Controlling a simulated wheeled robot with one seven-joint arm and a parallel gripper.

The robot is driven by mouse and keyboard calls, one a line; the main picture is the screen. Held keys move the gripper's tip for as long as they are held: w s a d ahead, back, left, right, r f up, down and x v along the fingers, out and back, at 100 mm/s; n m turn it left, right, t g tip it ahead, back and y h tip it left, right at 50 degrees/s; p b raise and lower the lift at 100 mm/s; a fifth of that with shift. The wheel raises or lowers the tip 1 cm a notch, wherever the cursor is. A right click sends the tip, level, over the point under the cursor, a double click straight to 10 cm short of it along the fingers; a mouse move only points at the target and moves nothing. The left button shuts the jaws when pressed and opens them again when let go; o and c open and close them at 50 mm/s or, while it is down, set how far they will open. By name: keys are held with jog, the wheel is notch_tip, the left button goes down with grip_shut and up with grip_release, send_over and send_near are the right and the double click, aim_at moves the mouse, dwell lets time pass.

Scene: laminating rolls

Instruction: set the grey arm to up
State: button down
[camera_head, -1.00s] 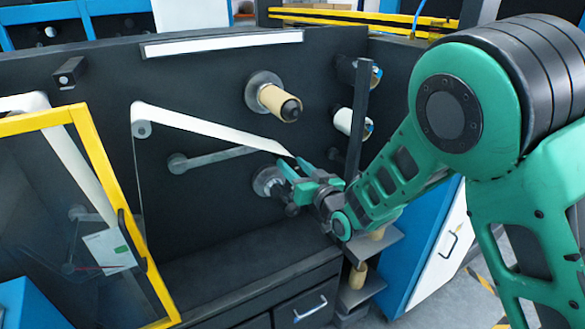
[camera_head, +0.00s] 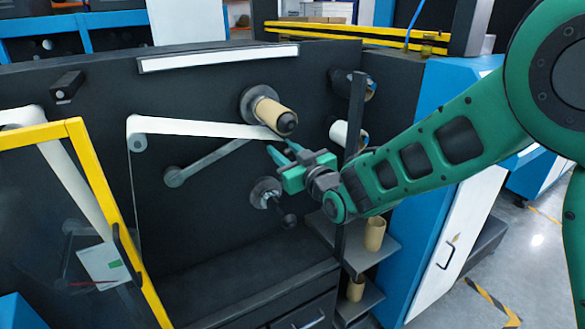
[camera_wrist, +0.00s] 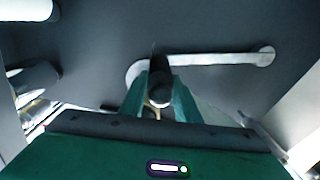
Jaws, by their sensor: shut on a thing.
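The grey arm (camera_head: 208,161) is a slim bar on the dark machine panel. In the head view its left end is low and it slants up to the right, toward my gripper. In the wrist view the arm (camera_wrist: 215,60) runs from a round end at right to a rounded end between my fingers. My gripper (camera_head: 277,152) is shut at the arm's right end; in the wrist view my fingers (camera_wrist: 158,98) close on a dark round handle (camera_wrist: 159,82) there. In the head view my fingers hide the arm's tip.
A shaft with a cardboard core (camera_head: 270,115) sits just above my gripper. A bare shaft (camera_head: 265,192) is below it. A white web (camera_head: 195,127) runs above the arm. A dark upright post (camera_head: 356,115) and a shelf with cores (camera_head: 375,235) stand at right; a yellow-framed door (camera_head: 95,175) is at left.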

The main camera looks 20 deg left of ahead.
jog(key=shift+s+a+r+n, duration=0.15)
jog(key=shift+r+n, duration=0.15)
jog(key=shift+r, duration=0.4)
jog(key=c, duration=1.5)
grip_release()
jog(key=shift+c, duration=0.2)
jog(key=v, duration=1)
jog(key=shift+s+d, duration=0.2)
jog(key=shift+d, duration=0.1)
